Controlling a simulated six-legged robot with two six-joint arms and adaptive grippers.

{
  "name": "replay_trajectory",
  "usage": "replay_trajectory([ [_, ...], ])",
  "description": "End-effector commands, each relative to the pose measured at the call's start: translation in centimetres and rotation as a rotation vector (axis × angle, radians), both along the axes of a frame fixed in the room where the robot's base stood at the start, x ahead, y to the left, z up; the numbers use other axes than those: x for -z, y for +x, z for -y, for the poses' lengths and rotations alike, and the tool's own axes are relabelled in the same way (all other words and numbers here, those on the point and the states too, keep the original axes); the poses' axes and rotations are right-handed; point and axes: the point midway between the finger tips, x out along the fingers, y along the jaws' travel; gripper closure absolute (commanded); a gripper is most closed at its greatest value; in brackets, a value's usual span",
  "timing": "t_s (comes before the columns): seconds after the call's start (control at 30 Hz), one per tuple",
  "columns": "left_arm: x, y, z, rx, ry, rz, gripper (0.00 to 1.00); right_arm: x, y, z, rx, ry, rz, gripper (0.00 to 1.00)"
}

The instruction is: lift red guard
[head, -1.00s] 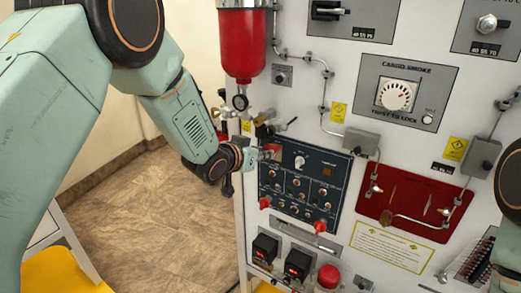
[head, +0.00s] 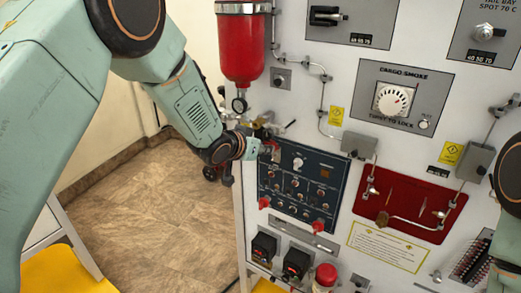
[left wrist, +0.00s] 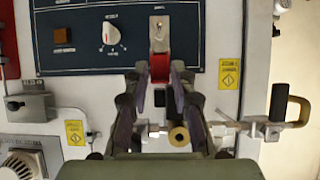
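The red guard (left wrist: 160,68) sits at the edge of the dark blue switch panel (left wrist: 85,35) in the left wrist view. A metal toggle on a light plate (left wrist: 159,28) shows uncovered just beyond the guard. In the head view my left gripper (head: 258,148) reaches the top left corner of the panel and covers part of the guard (head: 271,149). My right gripper is out of view; only part of that arm shows at the right edge.
A red cylinder (head: 243,45) hangs above my left gripper, with a gauge and fittings below it. Brass fittings (left wrist: 178,135) and a bracket (left wrist: 290,108) lie close to the fingers. Open floor is at left.

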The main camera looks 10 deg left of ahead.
Motion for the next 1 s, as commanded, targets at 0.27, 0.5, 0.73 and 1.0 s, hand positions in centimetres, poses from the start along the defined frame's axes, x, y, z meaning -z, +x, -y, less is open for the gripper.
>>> replay_trajectory([
  [0.27,0.0,0.0,0.0,0.000,0.000,0.001,0.57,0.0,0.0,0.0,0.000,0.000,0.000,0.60],
  [0.5,0.2,-0.1,0.0,0.000,0.000,-0.004,0.57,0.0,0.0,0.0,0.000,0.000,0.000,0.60],
  [0.73,-0.6,-1.4,-0.5,-0.002,0.000,-0.005,0.57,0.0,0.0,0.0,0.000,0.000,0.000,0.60],
  [1.0,-3.1,-5.4,-1.8,-0.003,-0.002,-0.004,0.57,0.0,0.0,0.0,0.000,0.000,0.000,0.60],
])
